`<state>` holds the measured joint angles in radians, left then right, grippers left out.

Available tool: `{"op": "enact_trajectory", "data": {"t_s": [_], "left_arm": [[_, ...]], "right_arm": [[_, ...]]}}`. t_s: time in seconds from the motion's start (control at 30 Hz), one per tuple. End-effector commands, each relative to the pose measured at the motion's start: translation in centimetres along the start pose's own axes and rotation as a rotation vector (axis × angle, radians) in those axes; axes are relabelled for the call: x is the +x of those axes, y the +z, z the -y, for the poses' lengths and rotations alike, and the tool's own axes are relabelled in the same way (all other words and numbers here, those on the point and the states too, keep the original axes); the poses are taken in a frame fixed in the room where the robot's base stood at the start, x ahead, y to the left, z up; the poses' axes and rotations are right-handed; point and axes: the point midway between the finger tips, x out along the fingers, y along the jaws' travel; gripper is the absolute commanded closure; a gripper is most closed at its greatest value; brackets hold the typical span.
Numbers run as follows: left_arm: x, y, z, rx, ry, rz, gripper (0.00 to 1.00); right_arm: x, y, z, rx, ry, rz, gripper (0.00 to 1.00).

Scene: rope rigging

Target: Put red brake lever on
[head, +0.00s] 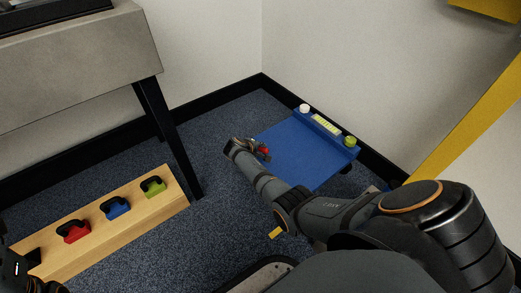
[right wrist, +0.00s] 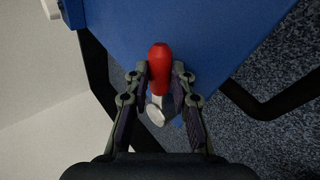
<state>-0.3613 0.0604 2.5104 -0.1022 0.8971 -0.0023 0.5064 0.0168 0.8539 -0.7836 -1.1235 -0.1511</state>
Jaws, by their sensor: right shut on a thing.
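The red brake lever (right wrist: 160,64) has a rounded red grip and a pale metal shaft with a round end. My right gripper (right wrist: 160,75) is shut on it, with one finger on each side. In the head view the lever's red part (head: 263,151) shows at the tip of my right gripper (head: 256,149), by the left edge of a blue platform (head: 300,160). Whether the lever touches the platform cannot be told. Dark parts of my left arm's end (head: 20,268) show at the bottom left corner; its fingers are not clear.
The blue platform carries a white knob (head: 304,108), a pale panel (head: 326,124) and a green knob (head: 350,141). A wooden block (head: 150,215) with red, blue and green pieces lies left, near a grey table (head: 80,70). Walls stand close behind the platform.

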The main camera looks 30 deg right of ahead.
Motion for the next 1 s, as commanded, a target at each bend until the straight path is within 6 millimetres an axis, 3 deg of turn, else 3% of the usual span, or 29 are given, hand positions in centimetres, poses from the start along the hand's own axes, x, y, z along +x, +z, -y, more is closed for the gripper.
{"op": "enact_trajectory", "data": {"t_s": [0.2, 0.23, 0.3, 0.67, 0.83, 1.0], "left_arm": [[0.0, 0.0, 0.0, 0.0, 0.0, 0.0, 0.6], [0.0, 0.0, 0.0, 0.0, 0.0, 0.0, 0.6], [0.0, 0.0, 0.0, 0.0, 0.0, 0.0, 0.6], [0.0, 0.1, 0.1, 0.001, -0.003, 0.002, 0.6], [0.0, 0.1, 0.0, 0.001, -0.002, 0.001, 0.6], [0.0, 0.0, 0.0, 0.001, -0.001, 0.001, 0.6]], "right_arm": [[-0.1, 0.0, 0.2, 0.003, -0.004, 0.001, 1.0], [-0.1, 0.0, 0.2, 0.003, -0.005, 0.001, 0.75], [-0.1, 0.0, 0.2, 0.003, -0.005, 0.001, 0.67], [-0.4, 0.0, 0.1, 0.001, -0.003, 0.0, 0.67], [-3.0, 0.0, 0.2, 0.003, -0.004, -0.003, 0.67], [-7.3, -0.1, 0.2, 0.005, -0.006, -0.004, 0.67]]}}
